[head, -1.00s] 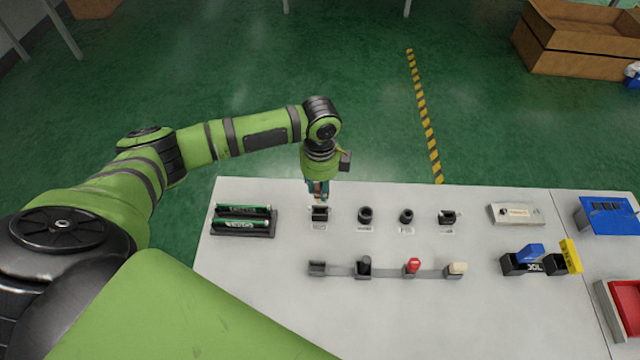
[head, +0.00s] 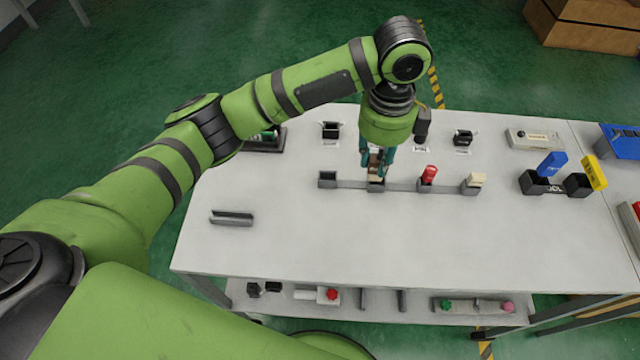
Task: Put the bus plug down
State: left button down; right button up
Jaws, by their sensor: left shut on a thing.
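My left gripper (head: 376,173) points down over the second holder (head: 376,187) of the front row on the white table. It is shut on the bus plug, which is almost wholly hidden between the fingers. I cannot tell whether the plug is seated in the holder or just above it. The front row's left holder (head: 327,179) looks empty. The right two holders carry a red plug (head: 429,174) and a beige plug (head: 475,181). A black square socket (head: 331,130) stands in the back row. My right gripper is not in view.
A dark rack (head: 265,142) is partly behind my arm. A grey channel piece (head: 231,218) lies front left. Another black socket (head: 463,138), a blue lever (head: 552,163) and a yellow lever (head: 595,172) are to the right. The front middle of the white table (head: 400,240) is clear.

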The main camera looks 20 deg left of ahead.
pick_arm(q)
jog(key=w+a+f+p, duration=0.1)
jog(key=a+f, duration=0.2)
jog(key=a+f+p, duration=0.1)
jog(key=a+f, duration=0.2)
jog(key=a, duration=0.1)
jog(key=w+a+f+p, duration=0.1)
jog(key=a+f, duration=0.2)
jog(key=shift+w+a+f, duration=0.15)
jog(key=shift+w+f, duration=0.05)
jog(key=shift+w, duration=0.15)
jog(key=shift+f, duration=0.45)
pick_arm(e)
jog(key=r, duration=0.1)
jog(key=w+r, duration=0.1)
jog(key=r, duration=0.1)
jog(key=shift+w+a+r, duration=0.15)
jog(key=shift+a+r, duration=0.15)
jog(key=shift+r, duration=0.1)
pick_arm(q)
jog(key=shift+f, duration=0.1)
jog(key=c, duration=1)
grip_release()
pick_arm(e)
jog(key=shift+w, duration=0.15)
